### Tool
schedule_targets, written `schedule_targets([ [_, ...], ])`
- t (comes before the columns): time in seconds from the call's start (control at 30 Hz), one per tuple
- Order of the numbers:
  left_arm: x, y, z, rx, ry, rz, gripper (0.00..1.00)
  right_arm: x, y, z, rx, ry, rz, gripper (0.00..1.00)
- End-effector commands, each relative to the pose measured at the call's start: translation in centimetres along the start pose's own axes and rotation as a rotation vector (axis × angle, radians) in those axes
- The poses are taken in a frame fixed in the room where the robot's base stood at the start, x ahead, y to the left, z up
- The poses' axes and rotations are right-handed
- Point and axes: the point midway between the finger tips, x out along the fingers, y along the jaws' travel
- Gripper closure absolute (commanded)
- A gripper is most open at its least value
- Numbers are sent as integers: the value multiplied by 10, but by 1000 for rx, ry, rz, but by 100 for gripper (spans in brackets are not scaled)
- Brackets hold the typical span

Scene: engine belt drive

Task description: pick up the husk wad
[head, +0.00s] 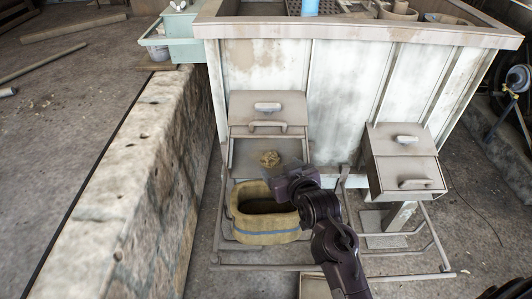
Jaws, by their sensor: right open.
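The husk wad (269,158) is a small tan, straw-like clump. It sits on the grey sloping tray (243,160) below the left hatch of the white bin. My right gripper (287,183) is just below and to the right of the wad, and looks apart from it. It is open, though its fingers are hard to make out. My left gripper is not in view.
An open tan sack with a blue stripe (262,238) stands below the tray in a metal frame. A second hatch box (403,168) is on the right of the bin (335,90). A stone wall (140,185) runs along the left.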

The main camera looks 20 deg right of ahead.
Motion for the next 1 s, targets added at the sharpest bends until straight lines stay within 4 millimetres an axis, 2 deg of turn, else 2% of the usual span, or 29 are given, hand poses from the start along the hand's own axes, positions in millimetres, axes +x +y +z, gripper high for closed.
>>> schedule_targets([
  [0.6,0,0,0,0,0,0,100,73,-2,3,0,7,2,28],
  [0.87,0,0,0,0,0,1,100,76,-2,4,0,6,2,28],
  [1.0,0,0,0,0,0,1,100,76,-2,4,0,6,2,44],
])
